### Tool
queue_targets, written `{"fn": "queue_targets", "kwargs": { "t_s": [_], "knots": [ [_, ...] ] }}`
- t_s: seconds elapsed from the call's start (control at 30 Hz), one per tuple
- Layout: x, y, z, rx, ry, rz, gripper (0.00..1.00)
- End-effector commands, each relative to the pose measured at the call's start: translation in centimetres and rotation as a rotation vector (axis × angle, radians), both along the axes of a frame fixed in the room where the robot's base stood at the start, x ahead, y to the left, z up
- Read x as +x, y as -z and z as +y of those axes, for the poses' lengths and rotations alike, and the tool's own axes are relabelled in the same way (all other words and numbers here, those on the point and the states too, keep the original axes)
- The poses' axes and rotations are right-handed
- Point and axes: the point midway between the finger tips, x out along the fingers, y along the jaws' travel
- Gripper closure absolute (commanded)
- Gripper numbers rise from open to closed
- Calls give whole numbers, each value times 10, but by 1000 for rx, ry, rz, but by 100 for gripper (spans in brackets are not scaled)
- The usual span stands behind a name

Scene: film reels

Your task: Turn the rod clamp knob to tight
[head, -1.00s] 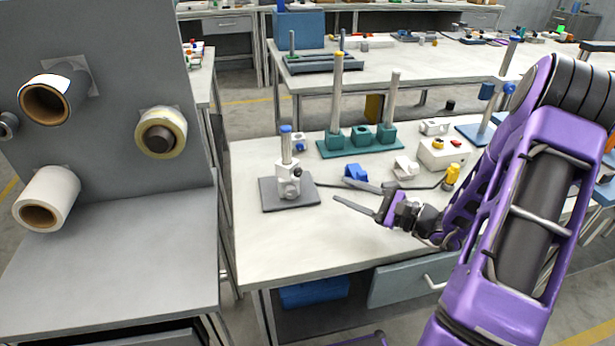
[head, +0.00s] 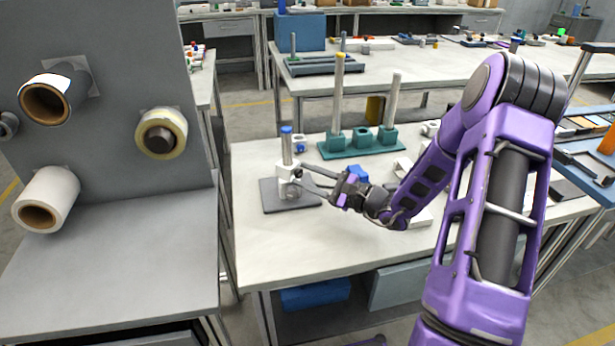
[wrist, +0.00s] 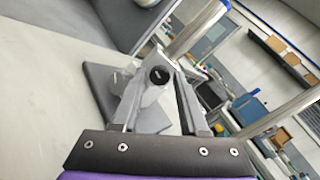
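The rod clamp (head: 286,172) is a white block on an upright metal rod (head: 286,146) with a blue cap, standing on a dark grey base plate (head: 270,199). In the wrist view its dark round knob (wrist: 159,74) faces the camera, between the fingertips. My gripper (head: 299,174) reaches in from the right at clamp height, with its fingers apart. In the wrist view my gripper (wrist: 160,82) has a finger on each side of the knob; I cannot tell whether either touches it. The knob is too small to read in the head view.
A teal stand (head: 361,146) with upright rods is behind the clamp, and a blue part (head: 358,173) lies behind my gripper. The white table (head: 290,245) is clear in front. A grey panel (head: 110,90) with film reels stands at left.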

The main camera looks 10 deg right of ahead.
Motion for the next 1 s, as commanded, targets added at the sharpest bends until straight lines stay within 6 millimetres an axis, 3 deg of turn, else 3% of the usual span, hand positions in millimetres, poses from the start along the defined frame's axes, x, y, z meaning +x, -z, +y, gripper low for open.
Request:
{"fn": "queue_targets", "kwargs": {
  "t_s": [0.03, 0.23, 0.67, 1.0],
  "knots": [
    [0, 0, 0, 0, 0, 0, 67],
    [0, 0, 0, 0, 0, 0, 100],
    [0, -1, 0, 28, 0, 28, 100],
    [0, -4, 0, 187, 1, 188, 100]
  ]
}}
